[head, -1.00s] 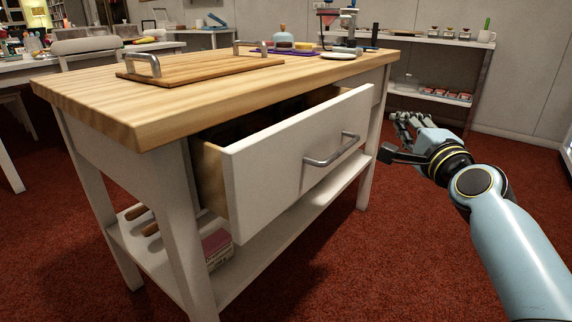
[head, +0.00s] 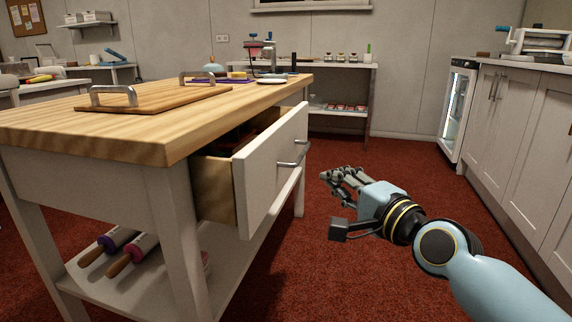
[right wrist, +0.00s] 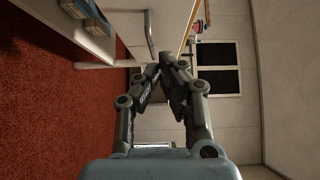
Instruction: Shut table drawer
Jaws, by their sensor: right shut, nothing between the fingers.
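The white table drawer (head: 272,170) stands pulled out from under the wooden tabletop, with a grey bar handle (head: 294,154) on its front. Something dark lies inside it, hard to make out. My right gripper (head: 335,177) is shut and empty, in the air to the right of the drawer front and apart from it. In the right wrist view its fingertips (right wrist: 160,72) meet, with the drawer handle (right wrist: 150,38) beyond them. My left gripper is not in view.
The tabletop (head: 150,128) carries a cutting board (head: 150,97) with metal handles. Rolling pins (head: 118,245) lie on the lower shelf. White cabinets (head: 520,150) and a small glass-door fridge (head: 457,112) line the right side. Red carpet between is clear.

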